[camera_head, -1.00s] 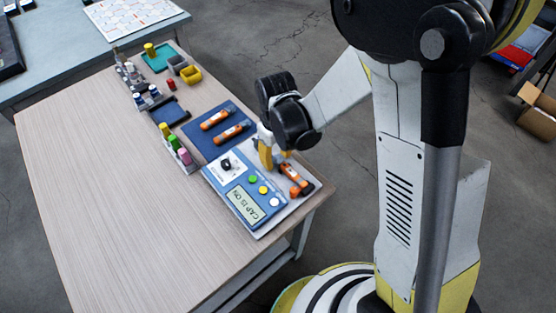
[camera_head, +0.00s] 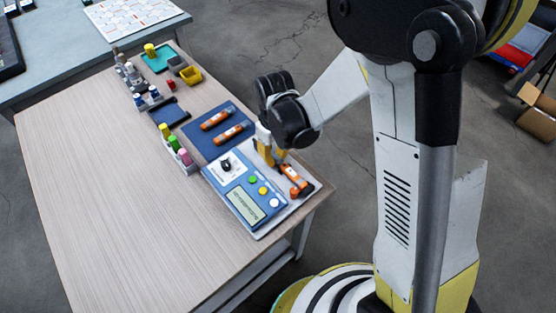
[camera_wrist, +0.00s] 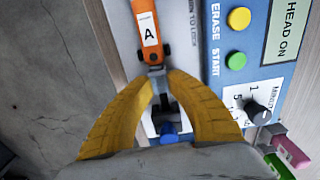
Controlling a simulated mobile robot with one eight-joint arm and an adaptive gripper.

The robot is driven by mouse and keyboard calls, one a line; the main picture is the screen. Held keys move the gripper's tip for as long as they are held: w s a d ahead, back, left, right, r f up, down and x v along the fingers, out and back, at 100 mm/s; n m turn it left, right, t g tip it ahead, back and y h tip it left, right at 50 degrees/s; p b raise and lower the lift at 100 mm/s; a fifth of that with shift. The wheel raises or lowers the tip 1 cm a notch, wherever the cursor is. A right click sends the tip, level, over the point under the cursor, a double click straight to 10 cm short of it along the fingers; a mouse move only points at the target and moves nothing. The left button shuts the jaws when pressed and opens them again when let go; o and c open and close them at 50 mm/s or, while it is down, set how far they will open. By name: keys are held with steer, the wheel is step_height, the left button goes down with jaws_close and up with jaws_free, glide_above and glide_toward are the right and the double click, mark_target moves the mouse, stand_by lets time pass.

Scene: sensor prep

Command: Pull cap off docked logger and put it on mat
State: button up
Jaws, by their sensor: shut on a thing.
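The docked logger (camera_head: 296,180) is an orange body with a black end on the blue and white station (camera_head: 222,172). In the wrist view the logger (camera_wrist: 147,25) carries a label A. My gripper (camera_head: 270,158) is just beyond its far end. In the wrist view my yellow fingers (camera_wrist: 160,80) are closed around a small grey-dark piece, likely the cap (camera_wrist: 157,82), close to the logger's black end; the fingers hide much of it. Whether it still touches the logger is unclear. A blue mat (camera_head: 198,142) with two orange loggers lies beyond the station.
The station has a dial, coloured buttons and a display (camera_head: 245,206). A rack of coloured markers (camera_head: 178,150), a dark tray (camera_head: 170,112), yellow bin (camera_head: 191,75) and teal mat (camera_head: 153,65) stand farther back. The table's left side (camera_head: 110,180) is clear.

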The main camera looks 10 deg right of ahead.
steer(key=shift+w+a, duration=0.55)
steer(key=shift+w, duration=0.2)
stand_by(0.5)
steer(key=shift+r, duration=0.1)
steer(key=shift+r+p, duration=1.95)
steer(key=shift+r, duration=0.75)
